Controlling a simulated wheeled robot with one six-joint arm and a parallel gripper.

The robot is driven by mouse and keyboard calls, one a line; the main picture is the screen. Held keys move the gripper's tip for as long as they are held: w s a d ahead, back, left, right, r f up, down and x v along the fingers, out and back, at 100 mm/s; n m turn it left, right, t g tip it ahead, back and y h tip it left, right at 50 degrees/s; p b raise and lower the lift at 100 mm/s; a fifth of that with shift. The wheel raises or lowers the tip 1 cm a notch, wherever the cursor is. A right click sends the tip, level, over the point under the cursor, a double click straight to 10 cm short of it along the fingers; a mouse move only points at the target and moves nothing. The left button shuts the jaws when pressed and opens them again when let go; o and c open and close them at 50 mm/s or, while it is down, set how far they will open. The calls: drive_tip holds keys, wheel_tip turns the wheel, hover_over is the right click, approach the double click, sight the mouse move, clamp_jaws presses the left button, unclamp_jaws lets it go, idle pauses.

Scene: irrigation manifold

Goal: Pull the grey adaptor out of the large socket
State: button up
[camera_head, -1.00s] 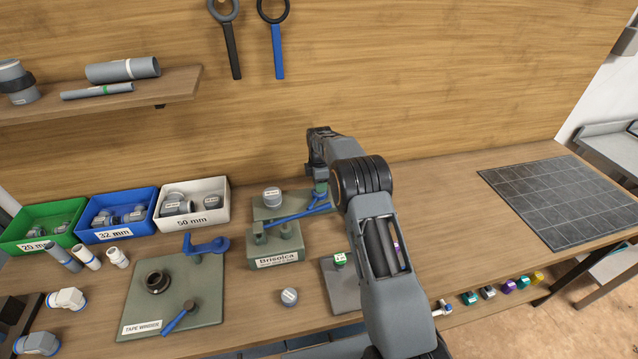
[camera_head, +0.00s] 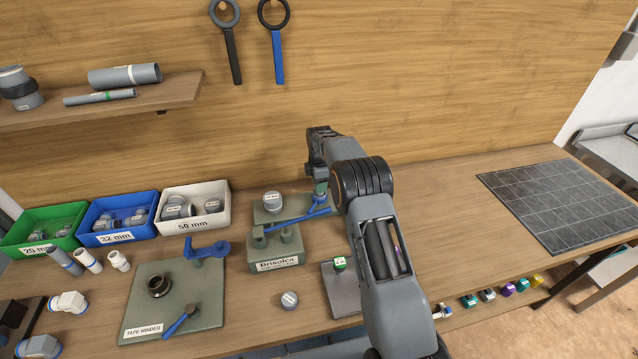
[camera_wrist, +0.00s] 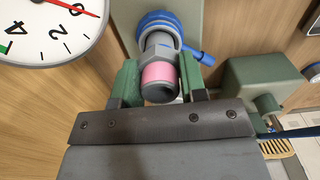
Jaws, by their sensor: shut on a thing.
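In the wrist view, my gripper (camera_wrist: 157,82) has its green fingers on either side of a grey adaptor (camera_wrist: 158,46) with a pink band and a dark end, and is shut on it. The adaptor's far end sits in a blue-ringed socket (camera_wrist: 157,20) on a green-grey block; how deep it goes is hidden. In the head view, my gripper (camera_head: 320,187) is at the back of the bench, beside a long blue handle (camera_head: 295,218). The adaptor and socket are hidden there behind my arm.
A round dial (camera_wrist: 45,30) is close on the left in the wrist view; a green block (camera_wrist: 262,85) stands right. In the head view, the Brisolca block (camera_head: 275,250) and tape winder plate (camera_head: 205,300) lie left. Bench between my arm and the dark mat (camera_head: 565,205) is clear.

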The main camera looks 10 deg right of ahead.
drive_tip(key=shift+r, duration=0.35)
drive_tip(key=shift+r+p, duration=0.6)
drive_tip(key=shift+r, duration=0.05)
drive_tip(key=shift+r, duration=0.2)
drive_tip(key=shift+r+p, duration=0.55)
drive_tip(key=shift+r, duration=0.2)
drive_tip(key=shift+r, duration=0.15)
idle(0.3)
